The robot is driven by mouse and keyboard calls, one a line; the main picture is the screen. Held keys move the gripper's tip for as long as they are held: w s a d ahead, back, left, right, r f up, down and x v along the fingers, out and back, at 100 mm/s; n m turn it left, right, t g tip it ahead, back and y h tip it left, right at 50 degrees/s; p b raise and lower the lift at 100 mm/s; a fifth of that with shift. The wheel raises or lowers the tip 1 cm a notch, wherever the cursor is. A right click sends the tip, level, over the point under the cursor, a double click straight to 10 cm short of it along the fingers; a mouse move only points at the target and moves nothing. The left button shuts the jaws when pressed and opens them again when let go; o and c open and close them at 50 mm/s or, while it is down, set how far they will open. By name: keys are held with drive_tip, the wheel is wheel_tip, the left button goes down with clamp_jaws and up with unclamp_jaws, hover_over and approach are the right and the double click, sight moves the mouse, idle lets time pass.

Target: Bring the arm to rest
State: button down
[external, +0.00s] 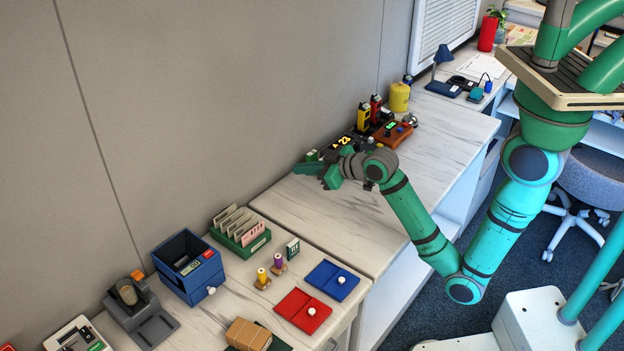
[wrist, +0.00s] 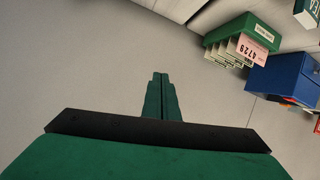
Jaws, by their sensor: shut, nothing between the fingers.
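My arm is green and teal and reaches left over the counter in the external view. My gripper (external: 308,169) points left toward the wall, above the counter. In the wrist view the two green fingers of my gripper (wrist: 161,76) are pressed together with nothing between them. The wrist camera looks at the plain grey wall, with the counter along the top edge.
A green card rack (external: 240,232), a blue open box (external: 188,266), a red tray (external: 302,312) and a blue tray (external: 333,280) stand on the near counter (external: 225,320). Devices on a brown base (external: 392,134) stand beyond my gripper. The middle of the far counter is clear.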

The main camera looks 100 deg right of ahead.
drive_tip(key=s+a+f+t+y, duration=0.1)
drive_tip(key=s+a+f, duration=0.1)
drive_tip(key=a+f, duration=0.2)
drive_tip(key=s+a+f+n+t+y, duration=0.1)
drive_tip(key=s+a+f, duration=0.1)
drive_tip(key=a, duration=0.8)
drive_tip(key=s+a+f+n+y, duration=0.1)
drive_tip(key=s+a+f, duration=0.1)
drive_tip(key=a+f, duration=0.3)
drive_tip(key=shift+a+f+t, duration=0.2)
drive_tip(key=shift+a, duration=0.6)
drive_tip(key=shift+a+f+t, duration=0.15)
drive_tip(key=shift+a+t, duration=0.05)
drive_tip(key=shift+a, duration=0.55)
drive_tip(key=s+a+r+n+t+y, duration=0.1)
drive_tip(key=s+a+y, duration=0.1)
drive_tip(key=s+a, duration=0.5)
drive_tip(key=s+a+r+n+t+y, duration=0.1)
drive_tip(key=s+a, duration=0.5)
drive_tip(key=s, duration=0.7)
drive_tip(key=shift+a+r+n+y, duration=0.35)
drive_tip(key=shift+n+y, duration=0.35)
drive_tip(key=shift+y, duration=0.5)
